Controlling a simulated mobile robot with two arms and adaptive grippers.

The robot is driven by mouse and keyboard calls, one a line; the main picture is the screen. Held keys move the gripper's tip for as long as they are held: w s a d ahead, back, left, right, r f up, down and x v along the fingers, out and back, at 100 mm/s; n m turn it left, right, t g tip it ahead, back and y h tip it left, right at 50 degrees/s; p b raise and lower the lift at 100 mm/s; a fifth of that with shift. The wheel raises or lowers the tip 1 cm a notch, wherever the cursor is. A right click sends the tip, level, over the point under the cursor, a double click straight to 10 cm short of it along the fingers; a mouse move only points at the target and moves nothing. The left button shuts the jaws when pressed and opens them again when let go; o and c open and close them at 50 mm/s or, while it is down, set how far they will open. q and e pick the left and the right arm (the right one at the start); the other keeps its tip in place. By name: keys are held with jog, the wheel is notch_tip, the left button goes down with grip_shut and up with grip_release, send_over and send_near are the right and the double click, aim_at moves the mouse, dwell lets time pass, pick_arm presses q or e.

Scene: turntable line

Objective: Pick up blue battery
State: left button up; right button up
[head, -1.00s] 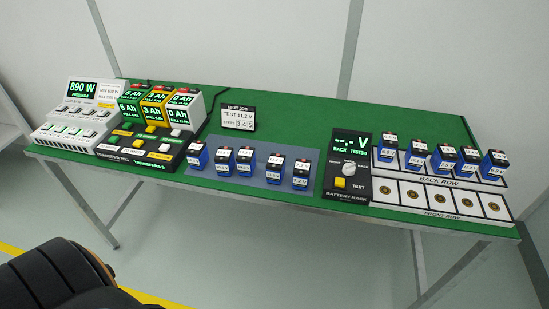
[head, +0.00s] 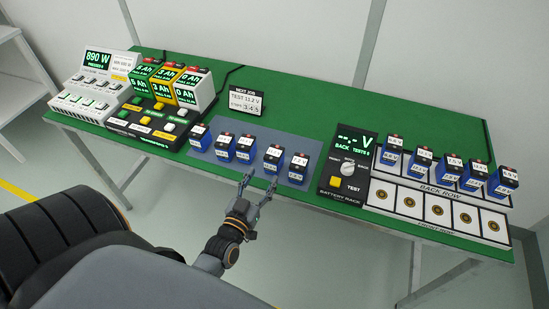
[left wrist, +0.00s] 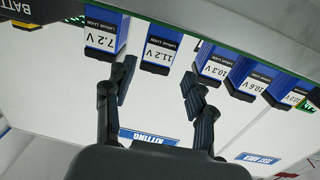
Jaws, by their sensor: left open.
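Several blue batteries with black tops and white labels stand in a row on a grey mat (head: 214,153). My left gripper (head: 259,182) is open and empty, just in front of the row's right part. In the left wrist view, which looks upside down, the blue battery marked 11.2 V (left wrist: 163,42) stands just beyond my left fingertips (left wrist: 158,74), in line with the gap between them. The 7.2 V battery (left wrist: 106,35) and the 10.3 V battery (left wrist: 211,60) stand on either side of it. My right gripper is out of view.
A job sign (head: 247,101) stands behind the row. A dark battery tester (head: 343,183) is to the right, then a rack (head: 387,197) with several blue batteries in its back row. A charging unit (head: 143,126) stands left.

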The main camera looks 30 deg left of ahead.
aim_at(274, 156)
pick_arm(q)
jog(key=w, duration=0.3)
jog(key=shift+w+a, duration=0.35)
jog(key=shift+a, duration=0.05)
jog(key=w, duration=0.1)
jog(key=w+p, duration=0.1)
jog(key=w, duration=0.2)
jog(key=shift+w+a+r+p, duration=0.3)
jog(key=shift+w+r+p, duration=0.05)
jog(key=shift+w+a+f, duration=0.1)
jog(key=shift+w, duration=0.3)
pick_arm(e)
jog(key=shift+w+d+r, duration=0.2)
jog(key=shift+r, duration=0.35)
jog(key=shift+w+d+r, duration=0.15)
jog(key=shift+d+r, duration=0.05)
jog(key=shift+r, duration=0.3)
pick_arm(q)
jog(key=shift+s, duration=0.1)
jog(key=shift+c, duration=0.2)
grip_shut()
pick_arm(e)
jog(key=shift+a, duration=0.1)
